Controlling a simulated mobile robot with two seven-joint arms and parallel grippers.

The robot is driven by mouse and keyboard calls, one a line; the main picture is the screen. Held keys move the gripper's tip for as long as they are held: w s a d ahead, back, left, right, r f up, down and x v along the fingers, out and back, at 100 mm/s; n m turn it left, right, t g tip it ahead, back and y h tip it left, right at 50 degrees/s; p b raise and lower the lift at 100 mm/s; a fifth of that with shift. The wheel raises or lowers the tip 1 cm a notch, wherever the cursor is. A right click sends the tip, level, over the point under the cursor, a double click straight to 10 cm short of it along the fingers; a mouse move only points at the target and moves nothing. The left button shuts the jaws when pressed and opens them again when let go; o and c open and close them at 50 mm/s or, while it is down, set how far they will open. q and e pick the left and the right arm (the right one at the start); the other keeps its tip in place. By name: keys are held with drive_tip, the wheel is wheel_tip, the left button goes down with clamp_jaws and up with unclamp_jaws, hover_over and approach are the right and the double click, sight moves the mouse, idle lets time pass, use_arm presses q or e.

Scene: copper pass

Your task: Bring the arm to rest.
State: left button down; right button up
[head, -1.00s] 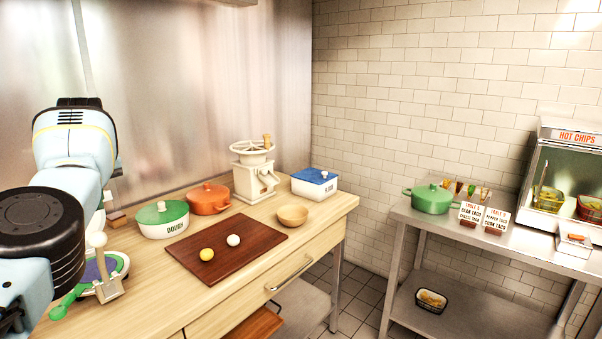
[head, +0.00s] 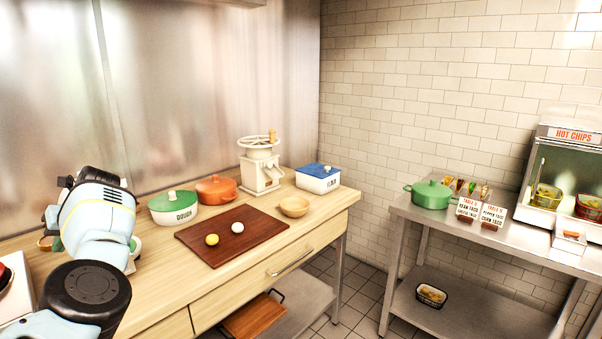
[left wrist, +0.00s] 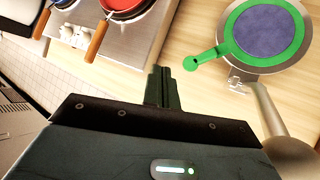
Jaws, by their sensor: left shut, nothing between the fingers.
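My left arm (head: 92,245) comes in at the lower left of the head view, over the left end of the wooden counter (head: 160,290). Its links hide most of the hand there. In the left wrist view my left gripper (left wrist: 162,74) is shut, its two dark fingers together with nothing between them. It hangs above the counter, between a press with a green ring and handle and a purple disc (left wrist: 265,32) and a steel stove (left wrist: 125,60). My right gripper is in neither view.
Pans with wooden handles (left wrist: 97,40) lie on the stove. A dark board (head: 225,248) holds a yellow and a white ball. A green-lidded dough pot (head: 172,212), orange pot (head: 216,190), grinder (head: 260,172), flour box (head: 318,182) and bowl (head: 294,206) stand around it.

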use_arm(q)
drive_tip(key=s+a+f+m+y, duration=0.3)
drive_tip(key=s+a+m+y, duration=0.1)
drive_tip(key=s+a+y, duration=0.35)
drive_tip(key=s+d+f+m+t+h, duration=0.3)
drive_tip(key=d+f+m+t+h, duration=0.3)
drive_tip(key=d+f+m+t, duration=0.85)
drive_tip(key=s+d+f+m+t+h, duration=0.2)
drive_tip(key=d+f+m+t+h, duration=0.35)
drive_tip(key=d+m, duration=1.05)
drive_tip(key=s+d+f+m+g+h, duration=0.2)
drive_tip(key=s+d+f+m+g, duration=0.1)
drive_tip(key=s, duration=0.6)
drive_tip(key=s+d+f+m+g+h, duration=0.2)
drive_tip(key=s+d+f+m+g, duration=0.1)
drive_tip(key=s+d+f+m, duration=0.3)
drive_tip(key=s+d+f+m+g+h, duration=0.2)
drive_tip(key=s+d+f+m+g, duration=0.2)
drive_tip(key=s+f, duration=0.3)
drive_tip(key=s+m, duration=0.1)
drive_tip(key=s, duration=0.4)
drive_tip(key=shift+d+f+h, duration=0.2)
drive_tip(key=shift+d+h, duration=0.1)
drive_tip(key=shift+d, duration=0.05)
